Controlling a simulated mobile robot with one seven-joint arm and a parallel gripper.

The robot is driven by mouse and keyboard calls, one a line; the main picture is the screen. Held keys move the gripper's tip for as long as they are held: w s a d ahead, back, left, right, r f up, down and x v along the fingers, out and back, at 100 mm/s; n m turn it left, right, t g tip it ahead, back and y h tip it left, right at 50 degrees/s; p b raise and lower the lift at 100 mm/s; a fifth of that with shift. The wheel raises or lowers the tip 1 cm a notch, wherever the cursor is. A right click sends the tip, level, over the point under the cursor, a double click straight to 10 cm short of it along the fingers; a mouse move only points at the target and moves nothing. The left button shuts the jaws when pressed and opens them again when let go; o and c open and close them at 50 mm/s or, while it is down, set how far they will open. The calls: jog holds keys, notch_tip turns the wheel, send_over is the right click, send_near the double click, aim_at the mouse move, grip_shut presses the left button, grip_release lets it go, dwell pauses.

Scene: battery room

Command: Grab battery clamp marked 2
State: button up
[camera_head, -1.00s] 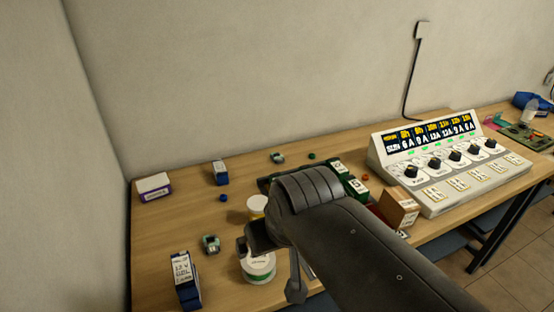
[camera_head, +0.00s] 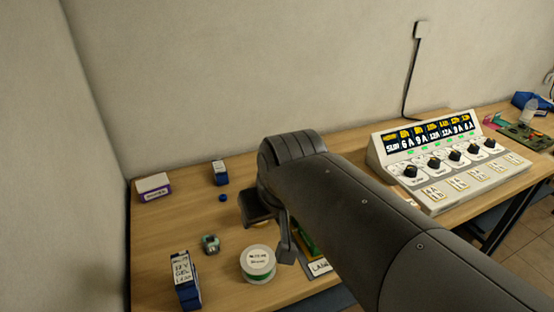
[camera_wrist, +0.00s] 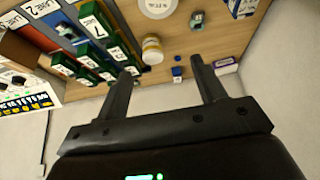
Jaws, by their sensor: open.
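My gripper (camera_wrist: 161,72) is open and empty in the wrist view, its two dark fingers apart above the table. A small grey-green clamp-like piece (camera_wrist: 197,20) lies past the fingertips, apart from them; it also shows in the head view (camera_head: 211,243), left of my gripper (camera_head: 272,228). I cannot read a number on it. Several green blocks with white number labels (camera_wrist: 95,27) sit in a tray left of the fingers; one label reads 7, others are unclear. I cannot tell which thing is the clamp marked 2. My arm hides most of the tray in the head view.
A labelled blue box (camera_head: 185,281) stands at front left. A charger console (camera_head: 450,165) stands at right. The left table has free room.

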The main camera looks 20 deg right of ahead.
jog(key=w+d+r, duration=0.1)
jog(key=w+d, duration=0.3)
jog(key=w, duration=1)
jog(key=w+d, duration=0.4)
jog(key=w, duration=0.9)
jog(key=shift+g, duration=0.6)
jog(key=w+d+f, duration=0.5)
jog(key=w+f, duration=0.2)
jog(key=w+d+f, duration=0.5)
jog(key=w+f, duration=0.2)
jog(key=w+d+f, duration=0.5)
jog(key=w+f, duration=0.2)
jog(key=shift+d+f, duration=0.1)
jog(key=shift+f, duration=0.05)
jog(key=shift+w+x, duration=0.15)
jog(key=shift+x, duration=1.15)
jog(key=shift+w+x, duration=0.1)
jog(key=shift+x, duration=1.25)
jog(key=shift+d, duration=0.1)
